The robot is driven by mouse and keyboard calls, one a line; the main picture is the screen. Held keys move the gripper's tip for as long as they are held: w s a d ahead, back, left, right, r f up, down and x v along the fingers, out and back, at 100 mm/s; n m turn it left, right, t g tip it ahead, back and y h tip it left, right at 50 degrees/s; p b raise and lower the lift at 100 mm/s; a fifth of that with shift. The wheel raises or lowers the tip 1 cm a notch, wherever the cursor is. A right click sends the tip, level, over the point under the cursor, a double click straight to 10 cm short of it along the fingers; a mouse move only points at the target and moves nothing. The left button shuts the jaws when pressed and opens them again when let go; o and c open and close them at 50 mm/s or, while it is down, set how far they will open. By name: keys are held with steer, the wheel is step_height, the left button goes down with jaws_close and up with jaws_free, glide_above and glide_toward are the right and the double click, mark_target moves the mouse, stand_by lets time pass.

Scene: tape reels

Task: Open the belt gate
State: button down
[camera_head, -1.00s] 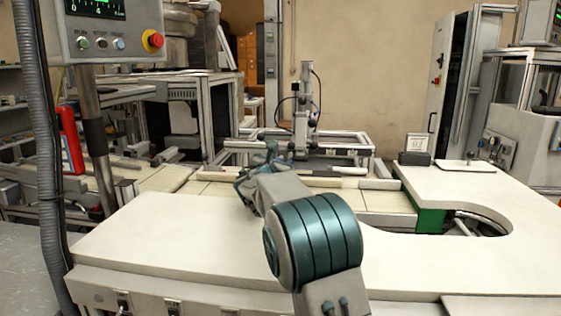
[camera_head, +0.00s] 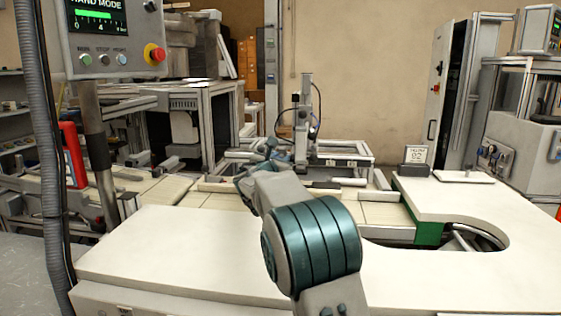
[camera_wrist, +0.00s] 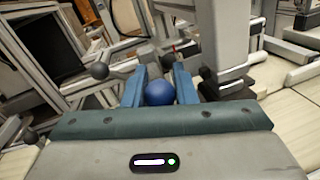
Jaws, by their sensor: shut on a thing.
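My gripper (camera_wrist: 159,72) is shut on a blue ball-shaped knob (camera_wrist: 159,92), which sits between its two blue fingers in the wrist view. What the knob is fixed to is hidden behind the fingers and the gripper body. In the head view my gripper (camera_head: 244,181) is small and partly hidden by my arm, over the pale conveyor belt (camera_head: 207,201) beyond the white worktop. I cannot clearly tell the belt gate from the rails around the belt.
A grey upright post (camera_head: 302,125) rises just behind my gripper. The white worktop (camera_head: 170,250) lies in front, with a cut-out at right. A control panel (camera_head: 112,40) hangs at upper left.

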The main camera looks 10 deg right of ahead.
steer(key=shift+r, duration=0.35)
steer(key=c, duration=1.2)
jaws_free()
steer(key=shift+d+r, duration=0.1)
steer(key=shift+f, duration=0.2)
steer(key=shift+s+a, duration=0.35)
steer(key=shift+s, duration=0.1)
steer(key=v, duration=1.2)
steer(key=shift+s+a+b, duration=0.15)
steer(key=shift+s+b, duration=0.25)
